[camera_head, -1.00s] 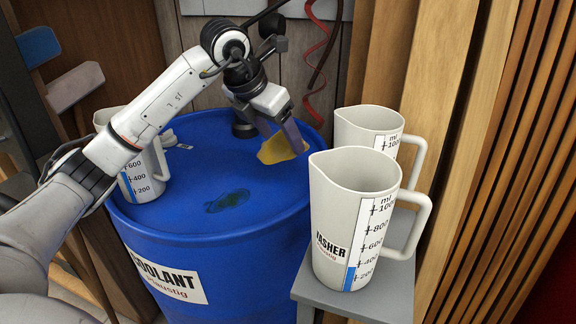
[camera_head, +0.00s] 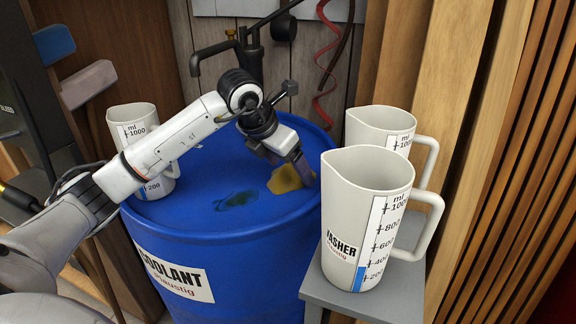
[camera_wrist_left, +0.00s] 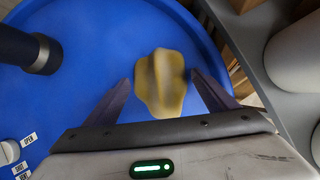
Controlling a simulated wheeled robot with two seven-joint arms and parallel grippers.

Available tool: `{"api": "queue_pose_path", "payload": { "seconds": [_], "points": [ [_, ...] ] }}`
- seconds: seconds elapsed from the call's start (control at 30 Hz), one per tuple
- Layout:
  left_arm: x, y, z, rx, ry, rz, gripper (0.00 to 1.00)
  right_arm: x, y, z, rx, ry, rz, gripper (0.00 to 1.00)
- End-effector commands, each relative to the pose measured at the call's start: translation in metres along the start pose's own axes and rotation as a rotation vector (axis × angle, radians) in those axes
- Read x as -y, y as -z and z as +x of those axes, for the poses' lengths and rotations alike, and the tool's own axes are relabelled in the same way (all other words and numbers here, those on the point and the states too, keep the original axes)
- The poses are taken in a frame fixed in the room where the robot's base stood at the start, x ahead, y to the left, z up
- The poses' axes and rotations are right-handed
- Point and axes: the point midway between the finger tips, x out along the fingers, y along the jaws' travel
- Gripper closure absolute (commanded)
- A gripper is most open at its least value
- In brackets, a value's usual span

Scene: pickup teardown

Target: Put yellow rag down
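The yellow rag (camera_head: 284,180) lies crumpled on the top of the blue coolant drum (camera_head: 190,185), near its right edge. My left gripper (camera_head: 304,174) is low over the drum top, right at the rag. In the left wrist view the two fingers (camera_wrist_left: 160,88) are spread wide, and the rag (camera_wrist_left: 161,82) is between and just beyond their tips with clear gaps on both sides. It looks flat on the blue surface there. My right gripper is in neither view.
A dark wet stain (camera_head: 236,201) marks the drum top. A washer jug (camera_head: 350,225) and another jug (camera_head: 378,122) stand on a grey stand (camera_head: 345,298) close at the right. A third jug (camera_head: 131,117) stands at the drum's left. A dark pump (camera_head: 245,52) rises behind.

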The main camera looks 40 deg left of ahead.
Motion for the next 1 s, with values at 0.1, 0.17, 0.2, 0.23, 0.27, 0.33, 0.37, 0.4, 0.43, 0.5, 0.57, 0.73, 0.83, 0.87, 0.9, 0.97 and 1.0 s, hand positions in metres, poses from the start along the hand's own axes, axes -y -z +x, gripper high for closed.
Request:
{"api": "queue_pose_path", "payload": {
  "seconds": [0.1,0.17,0.2,0.23,0.27,0.33,0.37,0.4,0.43,0.5,0.57,0.73,0.83,0.87,0.9,0.97,1.0],
  "points": [
    [0.0,0.0,0.0,0.0,0.0,0.0,0.15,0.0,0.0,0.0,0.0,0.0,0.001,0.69],
    [0.0,0.0,0.0,0.0,0.0,0.0,0.15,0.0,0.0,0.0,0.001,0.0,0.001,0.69],
    [0.0,0.0,0.0,0.0,0.0,0.0,0.15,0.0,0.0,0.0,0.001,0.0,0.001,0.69],
    [0.0,0.0,0.0,0.0,0.0,0.0,0.15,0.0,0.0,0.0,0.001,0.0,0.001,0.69],
    [0.0,0.0,-0.001,0.0,0.0,0.0,0.15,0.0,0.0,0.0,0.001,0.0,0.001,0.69],
    [0.0,-0.001,-0.002,0.0,0.0,0.0,0.15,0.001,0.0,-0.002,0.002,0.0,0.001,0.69],
    [-0.001,-0.001,-0.004,0.0,-0.001,0.0,0.15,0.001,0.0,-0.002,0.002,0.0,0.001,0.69],
    [-0.001,-0.002,-0.006,0.001,-0.001,0.0,0.15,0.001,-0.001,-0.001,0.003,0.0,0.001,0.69],
    [-0.001,-0.002,-0.01,0.002,-0.001,0.0,0.15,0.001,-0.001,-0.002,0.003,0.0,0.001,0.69],
    [-0.001,-0.003,-0.02,0.004,-0.002,0.001,0.15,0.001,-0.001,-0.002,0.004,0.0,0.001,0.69],
    [-0.001,-0.002,-0.032,0.003,-0.003,0.001,0.15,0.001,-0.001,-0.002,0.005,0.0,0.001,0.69],
    [-0.001,-0.002,-0.07,0.005,-0.003,0.001,0.15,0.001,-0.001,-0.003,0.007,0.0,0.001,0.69],
    [-0.001,-0.002,-0.09,0.004,-0.003,0.001,0.15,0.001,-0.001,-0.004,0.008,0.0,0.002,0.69],
    [-0.001,-0.002,-0.095,0.003,-0.003,0.001,0.15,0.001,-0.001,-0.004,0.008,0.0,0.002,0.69],
    [-0.001,-0.002,-0.102,0.003,-0.002,0.0,0.15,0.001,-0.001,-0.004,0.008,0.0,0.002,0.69],
    [-0.001,-0.002,-0.109,0.003,-0.002,-0.001,0.15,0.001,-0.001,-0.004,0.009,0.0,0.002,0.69],
    [-0.001,-0.002,-0.114,0.002,-0.002,-0.001,0.15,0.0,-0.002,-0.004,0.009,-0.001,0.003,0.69]
  ]
}}
